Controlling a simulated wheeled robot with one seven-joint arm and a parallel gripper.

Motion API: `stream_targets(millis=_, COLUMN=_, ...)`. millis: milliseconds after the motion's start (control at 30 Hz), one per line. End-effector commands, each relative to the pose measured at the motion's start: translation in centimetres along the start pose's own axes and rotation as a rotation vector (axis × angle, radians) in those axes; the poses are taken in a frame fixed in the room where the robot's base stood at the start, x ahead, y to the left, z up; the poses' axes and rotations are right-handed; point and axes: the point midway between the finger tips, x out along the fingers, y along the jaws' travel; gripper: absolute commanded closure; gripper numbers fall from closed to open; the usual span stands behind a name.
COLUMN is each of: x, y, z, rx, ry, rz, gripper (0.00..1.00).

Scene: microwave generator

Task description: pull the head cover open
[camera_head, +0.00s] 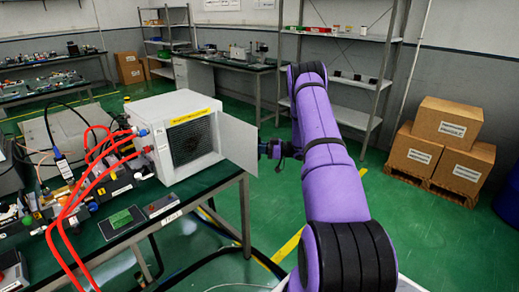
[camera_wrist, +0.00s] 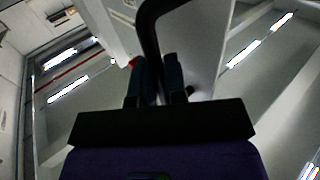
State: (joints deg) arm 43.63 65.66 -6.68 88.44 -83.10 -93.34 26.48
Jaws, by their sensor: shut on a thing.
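The white generator box (camera_head: 183,140) stands on the bench with a yellow label on its top edge and a dark mesh on its front. Its head cover (camera_head: 238,143) is a flat white panel standing out from the box's right side, swung away from the mesh. My gripper (camera_head: 268,149) is at the cover's outer right edge, small and dark in the head view. In the wrist view my gripper (camera_wrist: 159,75) is shut on a dark curved bar (camera_wrist: 150,25) by the pale panel (camera_wrist: 200,45), which seems to be the cover's handle. The exact contact is hard to see.
Red hoses (camera_head: 85,185) and cables run to the box's left side. A green board (camera_head: 121,219) lies on the bench (camera_head: 215,182). Cardboard boxes (camera_head: 428,155) stand at right, and a metal shelf (camera_head: 345,82) stands behind my arm. The green floor right of the bench is mostly open.

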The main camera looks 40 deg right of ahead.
Motion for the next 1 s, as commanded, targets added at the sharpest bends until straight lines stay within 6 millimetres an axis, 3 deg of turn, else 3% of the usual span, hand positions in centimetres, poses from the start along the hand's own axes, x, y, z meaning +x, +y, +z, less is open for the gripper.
stream_targets(millis=33, x=0.1, y=0.0, z=-0.1, rx=-0.001, ry=0.002, rz=-0.001, gripper=0.81)
stream_targets(millis=100, x=0.1, y=0.0, z=-0.1, rx=-0.001, ry=0.001, rz=-0.001, gripper=0.65)
stream_targets(millis=133, x=0.1, y=0.0, z=-0.1, rx=-0.001, ry=0.001, rz=-0.001, gripper=0.63)
stream_targets(millis=467, x=-0.3, y=0.0, z=0.0, rx=0.0, ry=0.001, rz=0.0, gripper=0.63)
stream_targets(millis=567, x=-1.3, y=0.0, z=0.0, rx=0.0, ry=0.001, rz=0.001, gripper=0.63)
stream_targets(millis=1000, x=-9.0, y=0.0, z=0.0, rx=0.0, ry=0.0, rz=0.001, gripper=0.63)
